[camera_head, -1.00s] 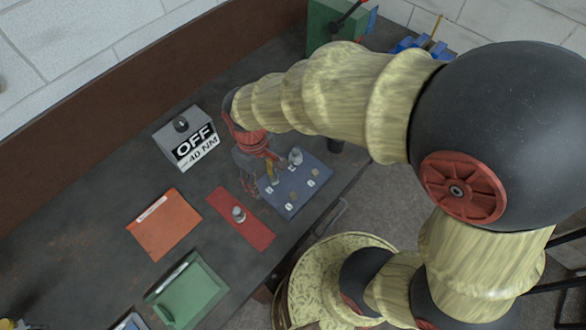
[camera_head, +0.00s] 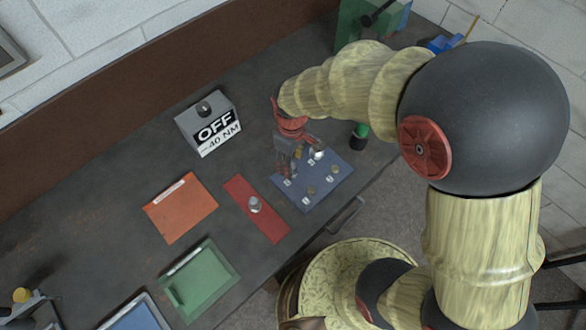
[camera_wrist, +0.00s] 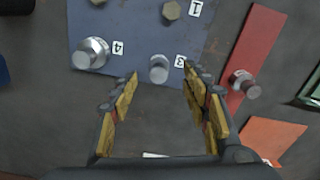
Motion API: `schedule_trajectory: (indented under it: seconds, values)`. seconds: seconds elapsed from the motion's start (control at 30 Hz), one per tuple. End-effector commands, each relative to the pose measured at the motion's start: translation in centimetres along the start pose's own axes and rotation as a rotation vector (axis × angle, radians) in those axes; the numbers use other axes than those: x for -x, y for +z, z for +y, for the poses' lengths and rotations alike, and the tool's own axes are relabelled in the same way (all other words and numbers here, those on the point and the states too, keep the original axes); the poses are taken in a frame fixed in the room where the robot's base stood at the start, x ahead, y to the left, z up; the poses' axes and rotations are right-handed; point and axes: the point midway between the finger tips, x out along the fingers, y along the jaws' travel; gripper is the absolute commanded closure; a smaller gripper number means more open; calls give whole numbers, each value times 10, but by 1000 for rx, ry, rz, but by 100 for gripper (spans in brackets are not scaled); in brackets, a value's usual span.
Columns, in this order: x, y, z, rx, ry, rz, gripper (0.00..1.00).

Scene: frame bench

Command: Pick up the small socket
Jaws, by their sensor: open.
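The smaller silver socket (camera_wrist: 159,68) stands on the blue mat (camera_wrist: 140,35) beside the label 3 in the wrist view. My gripper (camera_wrist: 160,82) is open and empty, with its yellow-padded fingers on either side of the view of this socket; whether they are down at its height I cannot tell. A larger silver socket (camera_wrist: 90,53) stands by label 4, left of the fingers. It also shows in the head view (camera_head: 317,153). There my gripper (camera_head: 288,172) is low over the mat's upper left edge and seems to hide the smaller socket.
Two bronze hex pieces (camera_head: 311,190) (camera_head: 334,168) stand on the mat. A red strip (camera_head: 275,228) beside it bears another silver piece (camera_head: 255,204). An orange tray (camera_head: 180,215), a green tray (camera_head: 205,285) and a grey OFF box (camera_head: 190,120) are on the bench.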

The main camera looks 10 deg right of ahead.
Motion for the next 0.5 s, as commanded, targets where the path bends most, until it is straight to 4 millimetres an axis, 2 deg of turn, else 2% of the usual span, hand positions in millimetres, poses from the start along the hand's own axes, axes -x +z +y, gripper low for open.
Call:
schedule_trajectory:
  seconds: [0.3, 0.5]
  values:
    - [-44, 2, 2, -1, -1, -2, 53]
    - [-45, 1, 2, -1, 0, -1, 53]
